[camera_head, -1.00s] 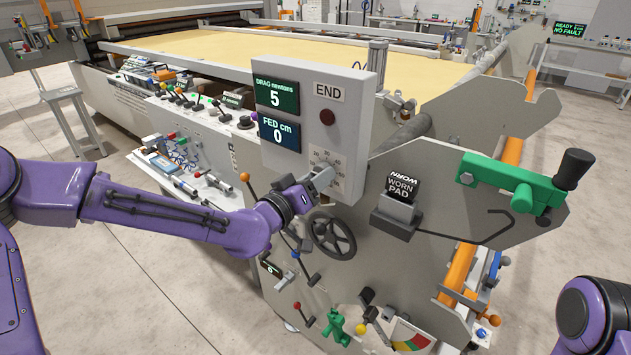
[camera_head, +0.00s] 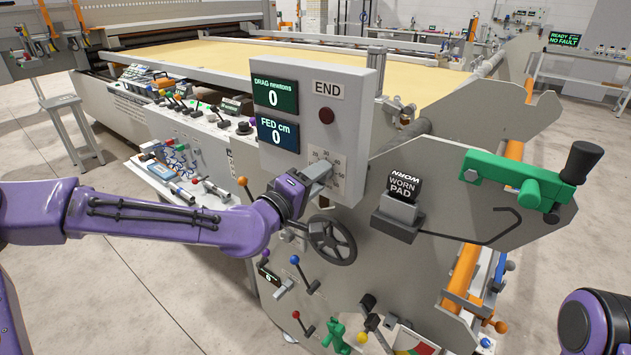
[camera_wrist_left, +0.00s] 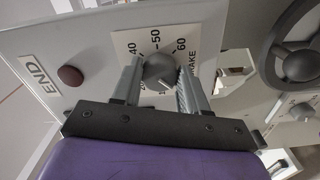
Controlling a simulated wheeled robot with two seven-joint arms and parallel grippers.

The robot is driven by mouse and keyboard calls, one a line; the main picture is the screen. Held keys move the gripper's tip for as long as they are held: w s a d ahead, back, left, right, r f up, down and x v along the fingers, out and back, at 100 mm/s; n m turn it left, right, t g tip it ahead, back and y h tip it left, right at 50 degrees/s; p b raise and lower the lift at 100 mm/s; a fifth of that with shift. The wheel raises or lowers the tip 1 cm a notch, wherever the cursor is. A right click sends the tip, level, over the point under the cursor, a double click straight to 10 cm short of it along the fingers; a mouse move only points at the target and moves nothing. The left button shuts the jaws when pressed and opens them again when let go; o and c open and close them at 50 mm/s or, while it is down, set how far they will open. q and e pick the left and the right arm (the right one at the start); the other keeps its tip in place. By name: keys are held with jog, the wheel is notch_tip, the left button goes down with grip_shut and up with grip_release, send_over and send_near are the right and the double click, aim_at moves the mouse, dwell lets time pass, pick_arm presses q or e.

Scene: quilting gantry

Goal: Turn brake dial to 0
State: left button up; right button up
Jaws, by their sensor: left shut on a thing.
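The brake dial (camera_wrist_left: 158,72) is a grey round knob on a white scale plate (camera_wrist_left: 186,42), with 40, 50 and 60 readable in the left wrist view. My left gripper (camera_wrist_left: 160,82) has one finger on each side of the knob and is shut on it. Its pointer is hard to read. In the head view my left gripper (camera_head: 322,172) covers the knob, and part of the scale plate (camera_head: 338,163) shows beside it. The green drag display (camera_head: 275,94) reads 0 newtons. My right gripper is out of view.
The blue fed display (camera_head: 279,134) reads 0 cm. A black handwheel (camera_head: 332,240) sits just below my left gripper. A worn pad block (camera_head: 402,200) and a green clamp (camera_head: 515,182) are to the right. Several coloured levers stand lower down.

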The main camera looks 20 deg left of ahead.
pick_arm(q)
jog(key=shift+f, duration=0.1)
dwell(0.5)
jog(key=o, duration=1.1)
jog(key=shift+c, duration=0.2)
